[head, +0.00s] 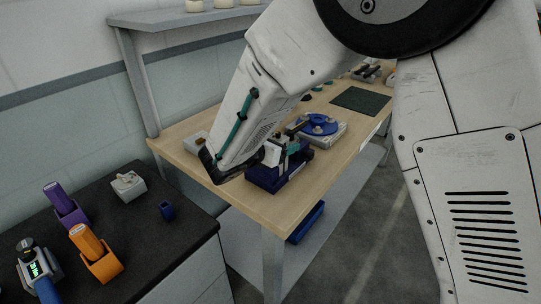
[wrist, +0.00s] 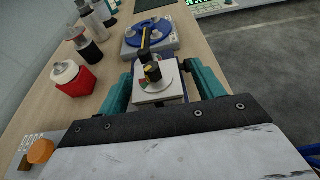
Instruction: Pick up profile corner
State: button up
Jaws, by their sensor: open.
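My gripper (wrist: 158,74) shows two teal fingers standing apart in the wrist view. Between them in the picture is a pale block (wrist: 158,95) with a black and yellow upright piece (wrist: 152,70) on top; I cannot tell whether the fingers touch it. In the head view my gripper (head: 287,148) is over a dark blue holder (head: 264,181) on the wooden bench, and my arm hides part of this spot. I cannot make out for sure which thing is the profile corner.
A blue round part on a grey base (head: 319,126) stands just beyond the holder. In the wrist view a red container (wrist: 75,80) and several bottles line the left. A dark counter (head: 145,235) holds purple and orange items. A green mat (head: 360,100) lies farther back.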

jog(key=shift+w+d+f, duration=0.2)
jog(key=shift+w+d, duration=0.2)
jog(key=shift+w, duration=0.15)
jog(key=c, duration=1.4)
jog(key=shift+r, duration=0.1)
